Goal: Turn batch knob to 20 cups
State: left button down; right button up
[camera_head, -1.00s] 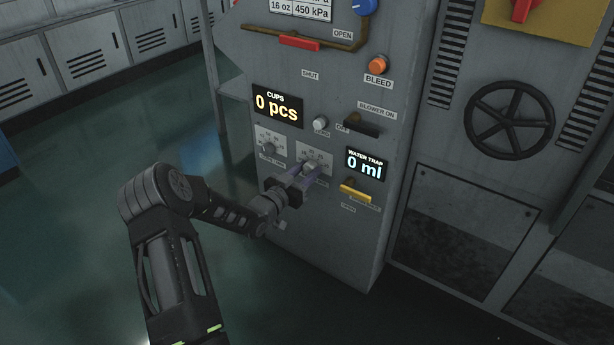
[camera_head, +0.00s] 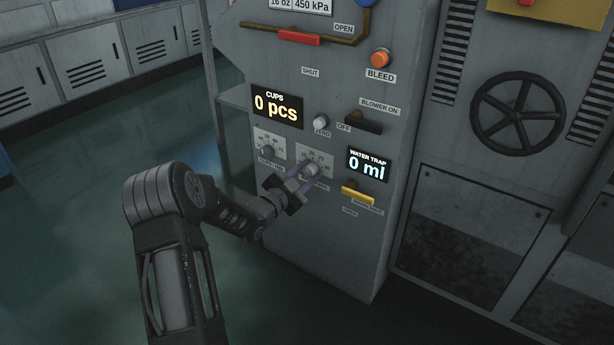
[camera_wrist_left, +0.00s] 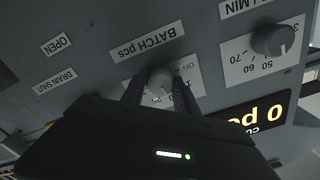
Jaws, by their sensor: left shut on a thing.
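The batch knob (camera_head: 312,169) is a small grey knob on a pale dial plate, below the CUPS display. In the left wrist view the batch knob (camera_wrist_left: 160,80) sits under the upside-down label BATCH pcs. My left gripper (camera_head: 305,174) is shut on the batch knob, with a finger on each side of it; the fingers also show in the left wrist view (camera_wrist_left: 160,92). The gripper body hides part of the dial, so I cannot read the pointer's setting. The CUPS display (camera_head: 277,106) reads 0 pcs. My right gripper is not in view.
Close by are the cups-per-minute knob (camera_head: 267,150), a white button (camera_head: 320,122), the black blower lever (camera_head: 364,122), the water trap display (camera_head: 368,165) reading 0 ml and the yellow drain lever (camera_head: 357,193). Open floor lies left of the panel.

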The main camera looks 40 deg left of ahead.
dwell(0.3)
pick_arm(q)
jog(key=c, duration=0.9)
grip_release()
jog(key=shift+s, duration=0.1)
jog(key=s+p, duration=0.2)
jog(key=s, duration=0.5)
jog(key=shift+s+p, duration=0.3)
jog(key=shift+s, duration=0.05)
jog(key=shift+f, duration=0.1)
